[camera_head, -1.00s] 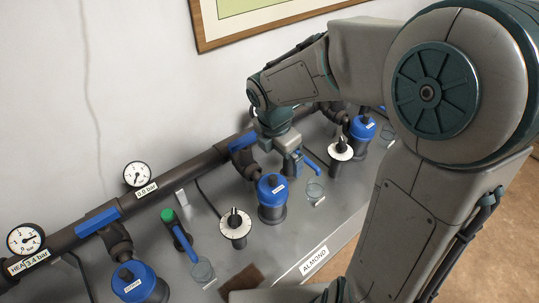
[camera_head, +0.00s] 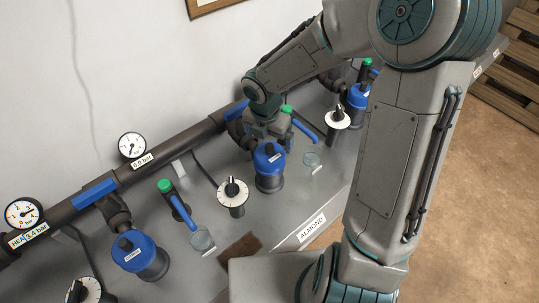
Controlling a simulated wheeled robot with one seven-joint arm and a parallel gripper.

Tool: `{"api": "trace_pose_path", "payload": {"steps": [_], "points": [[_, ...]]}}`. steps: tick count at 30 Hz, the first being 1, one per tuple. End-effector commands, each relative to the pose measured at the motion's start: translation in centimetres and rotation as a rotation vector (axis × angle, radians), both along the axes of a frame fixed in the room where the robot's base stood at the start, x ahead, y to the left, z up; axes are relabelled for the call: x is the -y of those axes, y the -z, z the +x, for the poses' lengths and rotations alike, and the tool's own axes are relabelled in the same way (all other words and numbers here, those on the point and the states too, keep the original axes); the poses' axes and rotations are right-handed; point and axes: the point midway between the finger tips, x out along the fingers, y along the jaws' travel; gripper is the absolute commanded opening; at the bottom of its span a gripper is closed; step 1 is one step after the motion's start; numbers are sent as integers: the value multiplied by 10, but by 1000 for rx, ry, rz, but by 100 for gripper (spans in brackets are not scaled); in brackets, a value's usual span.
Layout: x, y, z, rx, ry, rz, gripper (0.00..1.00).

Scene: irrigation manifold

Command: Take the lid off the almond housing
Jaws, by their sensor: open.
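Blue-lidded filter housings stand along the bench. The middle housing (camera_head: 269,170) is the one nearest behind the ALMOND sign (camera_head: 312,228) on the bench's front edge. Its blue lid (camera_head: 268,155) is on, with a dark knob on top; the small lid label is too small to read. Another housing (camera_head: 140,256) stands at lower left and one (camera_head: 357,98) at upper right, both with lids on.
A white dial (camera_head: 233,192) and a blue-handled valve with green cap (camera_head: 180,205) stand left of the middle housing. Another blue valve handle (camera_head: 304,131), a clear cup (camera_head: 312,160) and a dial (camera_head: 337,119) are at right. A dark pipe with gauges (camera_head: 132,145) runs behind. A brown mat (camera_head: 240,249) lies in front.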

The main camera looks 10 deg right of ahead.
Motion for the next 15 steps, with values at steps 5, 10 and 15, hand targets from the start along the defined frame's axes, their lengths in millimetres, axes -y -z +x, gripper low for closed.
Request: {"api": "trace_pose_path", "payload": {"steps": [5, 10, 15], "points": [[1, 31, -2, -4, -3, 1, 100], [2, 44, 0, -2, -2, 1, 100], [3, 44, 1, 0, -1, 0, 100]]}}
